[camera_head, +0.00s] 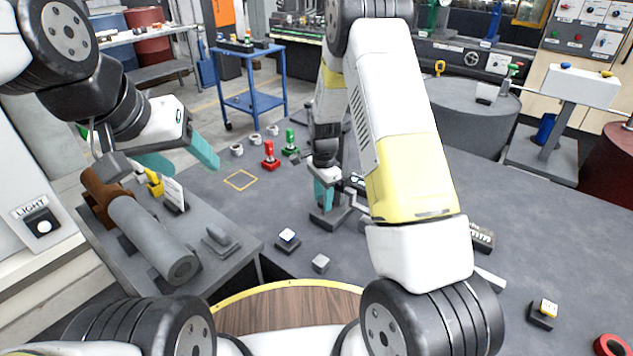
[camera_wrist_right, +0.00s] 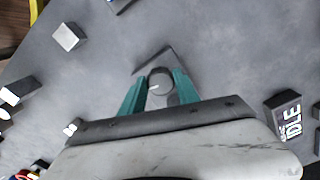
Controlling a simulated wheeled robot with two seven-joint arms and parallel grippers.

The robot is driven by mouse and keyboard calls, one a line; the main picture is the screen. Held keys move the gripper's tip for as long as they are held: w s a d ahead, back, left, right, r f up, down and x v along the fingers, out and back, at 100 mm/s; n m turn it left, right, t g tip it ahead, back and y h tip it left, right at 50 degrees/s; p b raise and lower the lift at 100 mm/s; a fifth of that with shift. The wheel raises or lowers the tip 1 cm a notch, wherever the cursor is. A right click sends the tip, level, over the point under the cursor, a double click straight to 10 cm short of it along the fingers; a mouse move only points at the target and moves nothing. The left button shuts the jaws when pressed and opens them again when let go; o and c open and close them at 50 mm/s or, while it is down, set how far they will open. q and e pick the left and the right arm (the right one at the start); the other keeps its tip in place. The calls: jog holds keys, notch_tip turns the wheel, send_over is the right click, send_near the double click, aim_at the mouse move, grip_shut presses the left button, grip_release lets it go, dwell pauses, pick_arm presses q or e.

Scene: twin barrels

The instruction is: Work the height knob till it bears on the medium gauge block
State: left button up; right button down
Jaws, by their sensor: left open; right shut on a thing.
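My right gripper (camera_head: 323,192) points down at a dark grey stand (camera_head: 330,217) on the table. In the right wrist view its teal fingers (camera_wrist_right: 160,92) are shut on a round grey knob (camera_wrist_right: 160,80) with a pale mark, above a flat grey plate. A small grey metal block (camera_head: 320,263) sits apart on the table, and it also shows in the right wrist view (camera_wrist_right: 68,37). I cannot tell its size class. Whether any block lies under the knob is hidden. My left gripper (camera_head: 180,162) is open and empty above the left side table.
A grey cylinder (camera_head: 150,240) lies on the left side table. Red (camera_head: 269,157) and green (camera_head: 291,143) pieces stand at the back. A small black button box (camera_head: 288,240) is near the grey block. A display reading IDLE (camera_wrist_right: 288,118) stands near the stand.

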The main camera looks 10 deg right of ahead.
jog(key=n, duration=0.5)
jog(key=shift+n, duration=0.3)
jog(key=n, duration=0.5)
jog(key=shift+d+n, duration=0.1)
jog(key=shift+n, duration=0.3)
jog(key=c, duration=0.9)
grip_release()
jog(key=shift+r, duration=3.9)
